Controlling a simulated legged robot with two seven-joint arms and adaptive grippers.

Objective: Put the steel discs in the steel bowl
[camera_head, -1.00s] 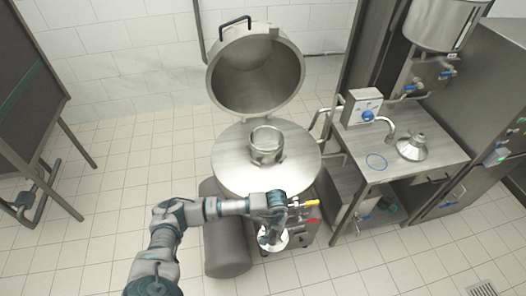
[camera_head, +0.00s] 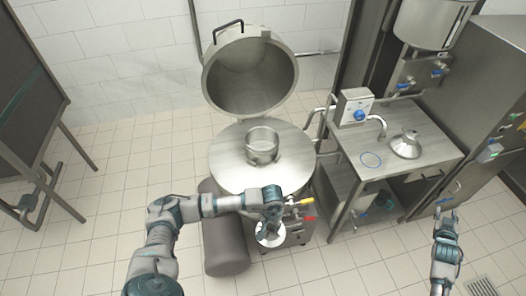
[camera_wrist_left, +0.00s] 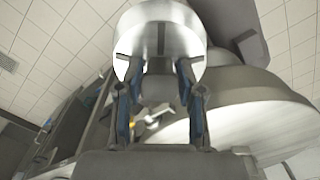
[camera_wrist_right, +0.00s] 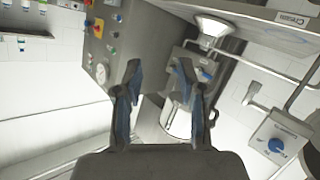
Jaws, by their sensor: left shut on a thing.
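My left gripper (camera_head: 271,216) is shut on a shiny round steel disc (camera_head: 270,236), held low in front of the machine. In the left wrist view the disc (camera_wrist_left: 160,40) shows dark slots and lies across the fingertips. A wide, round steel vessel (camera_head: 228,165) stands behind it, with an open steel ring (camera_head: 262,146) on its flat top. I cannot tell which part is the steel bowl. A cone-shaped steel piece (camera_head: 405,145) sits on the side table. My right gripper (camera_head: 445,212) is open and empty, right of the side table; its fingers (camera_wrist_right: 162,95) are apart in the right wrist view.
A large round lid (camera_head: 250,75) stands raised behind the vessel. The steel side table (camera_head: 425,160) carries a control box (camera_head: 354,107) and a blue ring (camera_head: 371,159). A tall cabinet (camera_head: 490,110) stands at the right. A grey cylinder (camera_head: 226,235) is beside my left arm.

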